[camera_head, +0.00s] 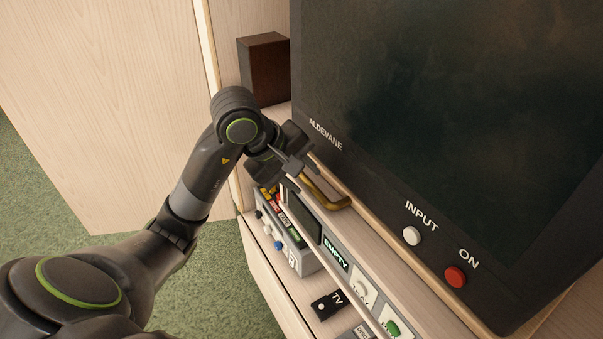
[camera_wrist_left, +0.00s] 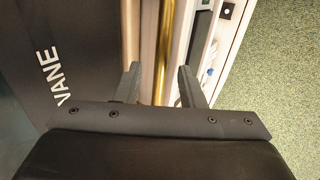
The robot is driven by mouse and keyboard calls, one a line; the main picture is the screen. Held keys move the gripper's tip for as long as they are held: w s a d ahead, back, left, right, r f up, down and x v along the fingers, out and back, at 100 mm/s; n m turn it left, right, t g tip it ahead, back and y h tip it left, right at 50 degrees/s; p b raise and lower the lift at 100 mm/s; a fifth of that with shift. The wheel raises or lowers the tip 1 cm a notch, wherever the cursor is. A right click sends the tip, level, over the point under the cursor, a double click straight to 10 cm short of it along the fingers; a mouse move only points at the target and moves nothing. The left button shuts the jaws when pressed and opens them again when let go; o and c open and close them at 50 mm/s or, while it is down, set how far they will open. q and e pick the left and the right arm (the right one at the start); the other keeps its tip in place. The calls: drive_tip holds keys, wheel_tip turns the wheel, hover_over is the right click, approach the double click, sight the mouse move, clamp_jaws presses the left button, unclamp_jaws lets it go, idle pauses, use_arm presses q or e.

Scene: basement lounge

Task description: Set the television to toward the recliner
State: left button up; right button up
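The television (camera_head: 450,90) is a large dark set marked ALDEVANE, with a white INPUT button (camera_head: 411,236) and a red ON button (camera_head: 455,277). A brass handle (camera_head: 328,195) lies along its lower front edge near the left corner. My left gripper (camera_head: 298,166) is at this handle. In the left wrist view the brass bar (camera_wrist_left: 163,45) runs between the two parted fingers (camera_wrist_left: 160,82), with gaps beside it. I cannot tell whether the fingertips reach past the bar. The recliner and my right gripper are out of view.
Below the television, a shelf holds a grey box with coloured plugs (camera_head: 283,238), a small black TV-labelled box (camera_head: 327,305) and an EMPTY label (camera_head: 335,254). A dark brown speaker-like box (camera_head: 264,68) stands behind. Green carpet (camera_head: 228,270) lies left of the cabinet.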

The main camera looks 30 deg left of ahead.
use_arm(q)
drive_tip(key=shift+w+f, duration=0.1)
clamp_jaws()
idle(0.3)
